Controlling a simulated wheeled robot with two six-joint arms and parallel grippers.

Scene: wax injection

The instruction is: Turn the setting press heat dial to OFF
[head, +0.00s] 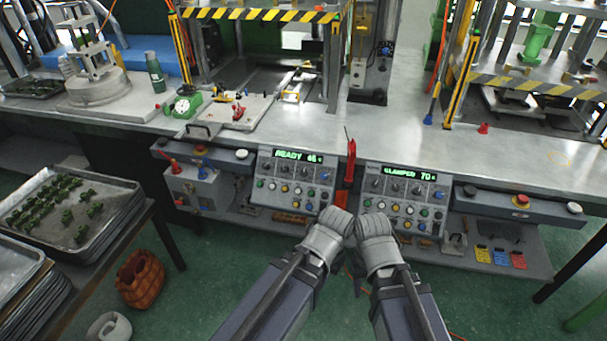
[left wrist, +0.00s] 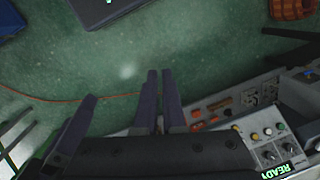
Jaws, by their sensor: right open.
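Two grey control panels are under the front edge of the bench. The left panel (head: 293,182) has a green display reading READY and about 46; the right panel (head: 402,198) reads CLAMPED and about 70. Each has a row of dark dials above coloured buttons. Labels are too small to tell which dial is the heat dial or where it points. My right gripper (head: 372,218) and left gripper (head: 338,218) are side by side below and between the panels, apart from the dials. In the left wrist view, dark fingers (left wrist: 161,85) are close together above the floor, with nothing visible between them.
A red upright tool (head: 348,170) stands between the panels. Presses with striped guards (head: 260,14) stand on the metal bench. A tray of green parts (head: 112,222) and an orange basket (head: 140,278) are at the left.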

